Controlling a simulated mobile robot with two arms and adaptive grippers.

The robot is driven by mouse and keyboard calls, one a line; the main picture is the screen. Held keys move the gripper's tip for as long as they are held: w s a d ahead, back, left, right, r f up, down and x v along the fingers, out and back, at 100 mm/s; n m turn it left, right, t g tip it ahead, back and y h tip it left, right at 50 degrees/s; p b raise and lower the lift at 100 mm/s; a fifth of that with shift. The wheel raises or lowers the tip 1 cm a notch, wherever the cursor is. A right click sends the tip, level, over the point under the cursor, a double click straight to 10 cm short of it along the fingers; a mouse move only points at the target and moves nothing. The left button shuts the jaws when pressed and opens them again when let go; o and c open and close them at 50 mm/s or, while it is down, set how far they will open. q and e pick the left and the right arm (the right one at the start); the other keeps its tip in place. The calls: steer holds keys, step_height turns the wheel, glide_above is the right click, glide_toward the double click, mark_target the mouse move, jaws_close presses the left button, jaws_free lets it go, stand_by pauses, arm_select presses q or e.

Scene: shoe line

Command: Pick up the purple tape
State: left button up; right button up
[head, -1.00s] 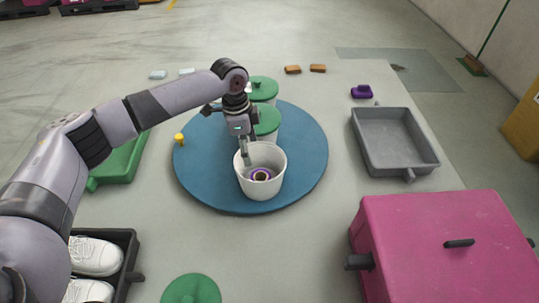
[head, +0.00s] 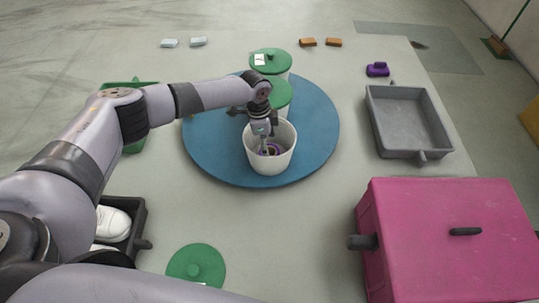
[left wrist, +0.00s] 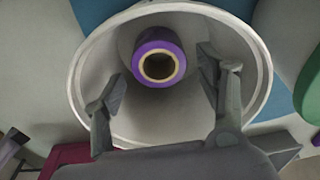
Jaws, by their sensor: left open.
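The purple tape (left wrist: 158,59) is a roll with a tan core, lying inside a white bucket (left wrist: 90,60). In the left wrist view it sits between and beyond my open left gripper (left wrist: 162,90), whose fingertips are at the bucket's mouth and do not touch the tape. In the head view the tape (head: 273,149) shows low in the bucket (head: 270,164), partly hidden by my left gripper (head: 264,146), which reaches down into the bucket from above. My right gripper is not in view.
The bucket stands on a round blue turntable (head: 315,125) with two green-lidded buckets (head: 280,92) behind it. A grey tray (head: 372,112), a pink box (head: 440,240) and a green lid (head: 196,266) lie around. A purple object (head: 377,69) lies at the back right.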

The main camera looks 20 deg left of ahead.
mark_target(270, 152)
arm_select(q)
steer(key=f, duration=0.2)
steer(key=d+f, duration=0.1)
steer(key=f, duration=0.2)
steer(key=shift+w, duration=0.1)
steer(key=shift+c, duration=0.2)
steer(key=c, duration=0.9)
steer(key=shift+r, duration=0.1)
